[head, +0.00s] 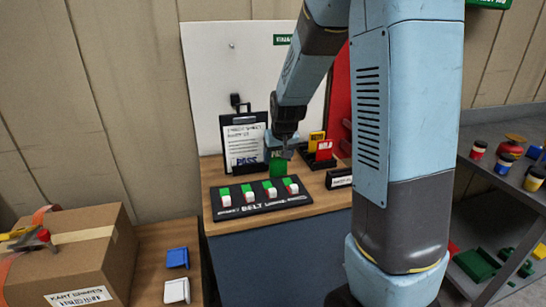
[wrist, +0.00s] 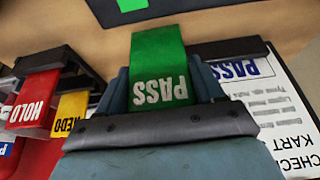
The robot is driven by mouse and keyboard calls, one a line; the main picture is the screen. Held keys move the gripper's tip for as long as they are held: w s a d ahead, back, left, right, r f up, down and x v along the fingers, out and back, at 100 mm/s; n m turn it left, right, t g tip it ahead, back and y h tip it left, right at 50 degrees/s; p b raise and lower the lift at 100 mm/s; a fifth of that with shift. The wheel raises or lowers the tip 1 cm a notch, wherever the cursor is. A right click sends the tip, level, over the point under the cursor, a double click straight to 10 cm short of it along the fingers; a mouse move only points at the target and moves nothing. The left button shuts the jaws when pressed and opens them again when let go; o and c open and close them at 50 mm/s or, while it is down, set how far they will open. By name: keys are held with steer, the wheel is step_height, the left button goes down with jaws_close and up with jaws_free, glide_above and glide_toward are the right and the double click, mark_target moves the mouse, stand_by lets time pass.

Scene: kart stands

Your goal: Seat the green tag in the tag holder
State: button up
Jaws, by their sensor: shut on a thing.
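The green tag (wrist: 158,55), printed PASS, is between the fingers of my gripper (wrist: 161,88) in the wrist view. In the head view the green tag (head: 278,168) hangs just below my gripper (head: 283,148), above the wooden bench and behind the switch panel. A low black block with a white label (head: 339,179) lies to its right; I cannot tell whether this is the tag holder. A black rack (head: 326,163) holds a red HOLD tag (wrist: 33,97) and a yellow REDO tag (wrist: 69,112).
A clipboard (head: 240,144) with a checklist stands behind, close left of my gripper. A cardboard box (head: 65,262) is at left, and a shelf (head: 506,175) with jars at right.

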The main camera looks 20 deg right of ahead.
steer(key=o, duration=1)
